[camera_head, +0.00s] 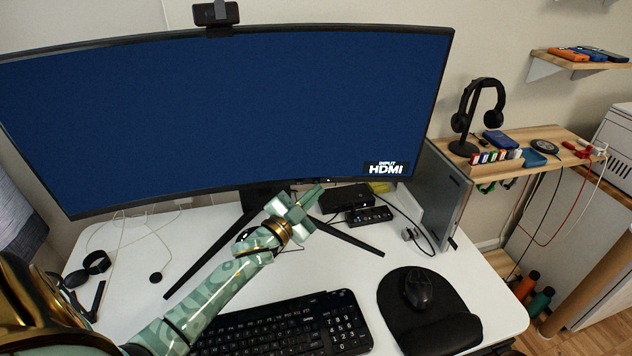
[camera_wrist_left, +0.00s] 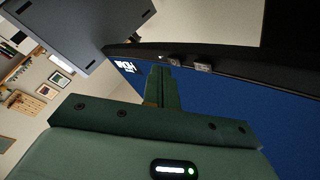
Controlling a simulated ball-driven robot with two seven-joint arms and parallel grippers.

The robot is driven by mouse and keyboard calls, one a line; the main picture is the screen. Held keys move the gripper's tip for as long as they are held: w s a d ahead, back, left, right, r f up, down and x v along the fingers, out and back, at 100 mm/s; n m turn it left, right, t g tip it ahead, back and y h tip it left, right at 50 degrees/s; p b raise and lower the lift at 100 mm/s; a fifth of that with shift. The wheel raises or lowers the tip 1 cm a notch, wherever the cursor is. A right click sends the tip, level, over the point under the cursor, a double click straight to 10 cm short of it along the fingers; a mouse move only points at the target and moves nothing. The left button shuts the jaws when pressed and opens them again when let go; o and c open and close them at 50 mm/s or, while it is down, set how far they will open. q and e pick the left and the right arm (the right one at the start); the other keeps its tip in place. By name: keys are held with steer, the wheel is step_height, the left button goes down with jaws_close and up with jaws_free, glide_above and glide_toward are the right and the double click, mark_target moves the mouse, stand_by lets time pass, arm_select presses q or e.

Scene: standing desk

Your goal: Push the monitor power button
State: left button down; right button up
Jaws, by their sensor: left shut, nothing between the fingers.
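The wide curved monitor (camera_head: 230,110) stands on the desk with its screen lit blue and an "INPUT HDMI" label at lower right. My left gripper (camera_head: 317,191) is shut and empty, just below the monitor's lower edge, right of the stand. In the left wrist view, the shut fingers (camera_wrist_left: 164,72) point at the monitor's lower bezel (camera_wrist_left: 235,69), which appears upside down. Two small raised parts, one by the fingertips (camera_wrist_left: 174,62) and one beside it (camera_wrist_left: 203,68), sit on that bezel. I cannot tell which is the power button, or whether the fingertips touch. My right gripper is not in view.
A keyboard (camera_head: 285,325) and a mouse (camera_head: 418,290) on a black pad lie in front. A black box (camera_head: 345,197) and a small switch unit (camera_head: 369,216) sit behind the gripper. A grey upright case (camera_head: 440,195) stands at right. The stand's legs (camera_head: 345,238) spread below my arm.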

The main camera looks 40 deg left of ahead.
arm_select(q)
steer(key=shift+s+d, duration=0.15)
steer(key=shift+s+d+f+p, duration=0.15)
steer(key=shift+s+d+p, duration=0.35)
steer(key=shift+s+d, duration=0.55)
steer(key=shift+s+d+f+p, duration=0.1)
steer(key=shift+s+d+p, duration=0.4)
steer(key=shift+s+d, duration=0.5)
steer(key=shift+s+a, duration=0.1)
steer(key=shift+a, duration=0.05)
